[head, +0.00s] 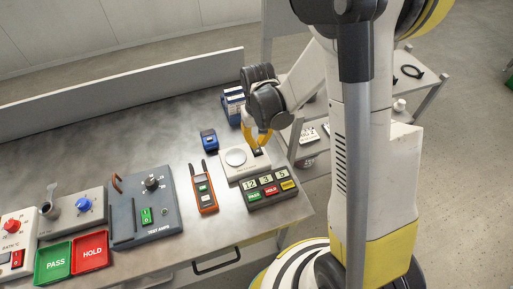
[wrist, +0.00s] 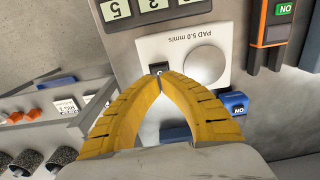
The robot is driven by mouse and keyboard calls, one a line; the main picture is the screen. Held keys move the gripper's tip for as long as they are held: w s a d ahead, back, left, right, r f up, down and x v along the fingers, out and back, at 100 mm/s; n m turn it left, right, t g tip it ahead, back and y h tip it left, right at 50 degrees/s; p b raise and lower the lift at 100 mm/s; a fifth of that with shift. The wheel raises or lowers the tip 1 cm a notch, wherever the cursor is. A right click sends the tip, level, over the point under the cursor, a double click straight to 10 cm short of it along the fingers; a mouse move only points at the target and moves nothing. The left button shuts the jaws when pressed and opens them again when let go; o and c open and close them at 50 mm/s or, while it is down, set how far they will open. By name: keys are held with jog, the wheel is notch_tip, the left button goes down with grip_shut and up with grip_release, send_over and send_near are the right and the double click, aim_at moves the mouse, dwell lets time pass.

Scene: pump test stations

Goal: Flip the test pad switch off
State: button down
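The test pad (head: 228,170) is a pale plate with a round white disc, lying near the right end of the bench. In the wrist view the plate (wrist: 226,42) reads "PAD 5.0 mm/s" upside down. Its small black switch (wrist: 158,68) has a light spot and sits at the plate's edge beside the disc; its on or off position is too small to tell. My gripper (head: 258,146) is over the pad's right part. In the wrist view its yellow fingertips (wrist: 160,83) meet right at the switch, with nothing visible between them. I cannot tell whether they touch the switch.
A display box (head: 271,190) with coloured buttons adjoins the pad. An orange-and-black meter (head: 203,188) lies to its left, and a small blue device (head: 208,139) behind. A dark test panel (head: 146,212) and red HOLD tray (head: 90,251) stand further left. Bare bench lies between.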

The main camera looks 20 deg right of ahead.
aim_at(258, 150)
jog(key=shift+f+b, duration=1.65)
jog(key=shift+f, duration=0.2)
dwell(0.6)
jog(key=shift+r+p, duration=2.4)
jog(key=shift+r, duration=1.15)
